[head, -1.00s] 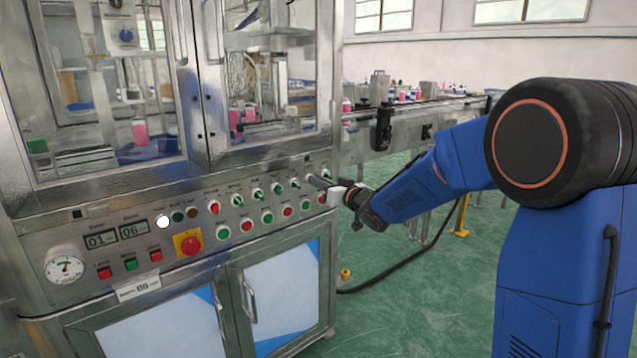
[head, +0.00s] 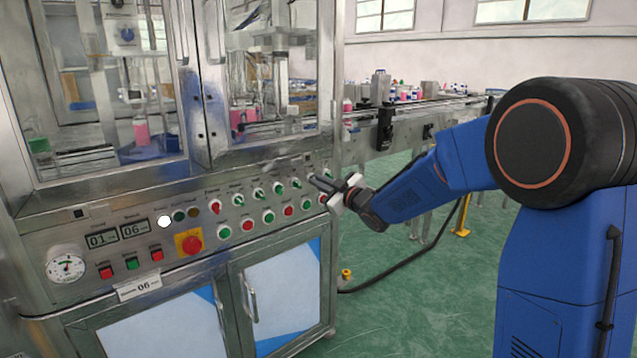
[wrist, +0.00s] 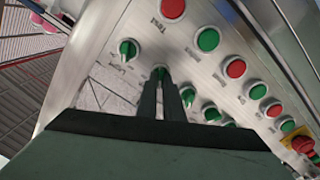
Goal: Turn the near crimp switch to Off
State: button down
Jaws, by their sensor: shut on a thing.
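My gripper (head: 316,181) is at the right end of the selector row on the machine's control panel (head: 120,262). In the wrist view its two dark fingers (wrist: 161,85) are close together on a green selector knob (wrist: 159,71), the second from the row's end. The fingers cover most of this knob, so its pointer direction and label cannot be read. A green knob labelled Light (wrist: 128,48) is beside it, apart from the fingers. Another green knob (wrist: 187,97) is on the other side, close to the fingers. I cannot tell by label which is the near crimp switch.
Red and green push buttons (wrist: 207,40) run in a row below the selectors. A red emergency stop (head: 191,244) on a yellow plate is farther left. Glass doors (head: 262,70) stand above the panel. A conveyor (head: 410,112) with bottles extends right; green floor is open below.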

dwell(0.4)
jog(key=c, duration=1.9)
grip_release()
jog(key=shift+s+d, duration=0.1)
jog(key=v, duration=1.7)
jog(key=shift+s+d, duration=0.1)
jog(key=shift+d, duration=0.05)
